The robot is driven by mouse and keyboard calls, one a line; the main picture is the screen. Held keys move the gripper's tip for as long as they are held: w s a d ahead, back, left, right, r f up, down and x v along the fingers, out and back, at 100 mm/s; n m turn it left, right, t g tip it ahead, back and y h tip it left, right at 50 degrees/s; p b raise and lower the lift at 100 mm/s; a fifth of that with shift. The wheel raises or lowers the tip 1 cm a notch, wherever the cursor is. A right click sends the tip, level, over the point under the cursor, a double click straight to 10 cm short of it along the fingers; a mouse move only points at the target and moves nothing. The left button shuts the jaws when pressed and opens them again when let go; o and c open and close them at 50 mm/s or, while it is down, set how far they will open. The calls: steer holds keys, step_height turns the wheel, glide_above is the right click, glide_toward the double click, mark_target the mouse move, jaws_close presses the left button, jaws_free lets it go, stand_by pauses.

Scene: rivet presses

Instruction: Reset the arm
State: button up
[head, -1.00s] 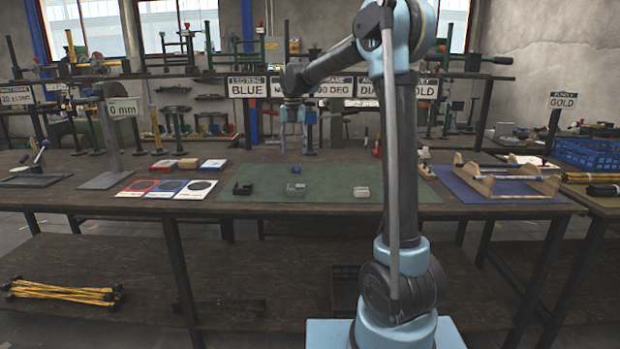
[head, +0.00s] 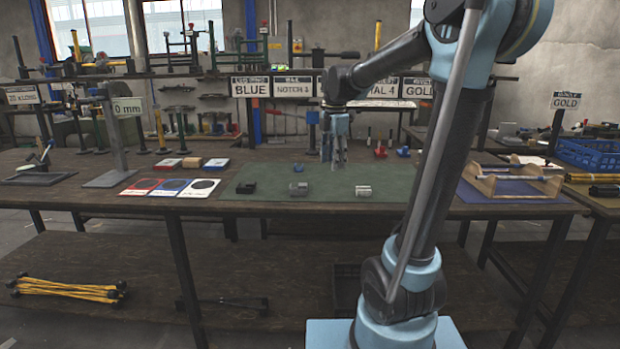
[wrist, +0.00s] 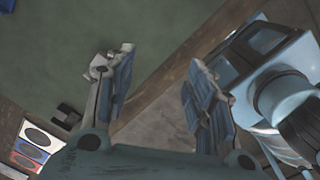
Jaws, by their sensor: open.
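My gripper (head: 334,152) hangs pointing down above the green mat (head: 270,203), toward its back half. It is open, and no object shows between its fingers. In the wrist view my gripper (wrist: 160,75) has its two blue-padded fingers apart, with the table edge beyond them. On the mat stand a black block (head: 246,187), a grey block (head: 298,189) and a light grey block (head: 364,191), all apart from the gripper. A small blue part (head: 403,152) lies farther back, right of the gripper.
Red, blue and white cards (head: 170,187) lie left of the mat. A grey upright stand (head: 113,130) is farther left. A wooden frame on a blue mat (head: 510,190) is at right. Hanging signs (head: 250,88) line the shelf behind the gripper.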

steer(key=s+d+f+m, duration=0.3)
steer(key=s+f+m, duration=0.3)
steer(key=s, duration=0.3)
steer(key=s+d+f+m+t, duration=0.1)
steer(key=s+d+f+m, duration=0.3)
steer(key=s+f+m, duration=0.2)
steer(key=s+d+f+m, duration=0.4)
steer(key=s+f+m, duration=0.3)
steer(key=s+m, duration=0.4)
steer(key=shift+s+d, duration=0.25)
steer(key=shift+s, duration=0.05)
steer(key=shift+f, duration=0.1)
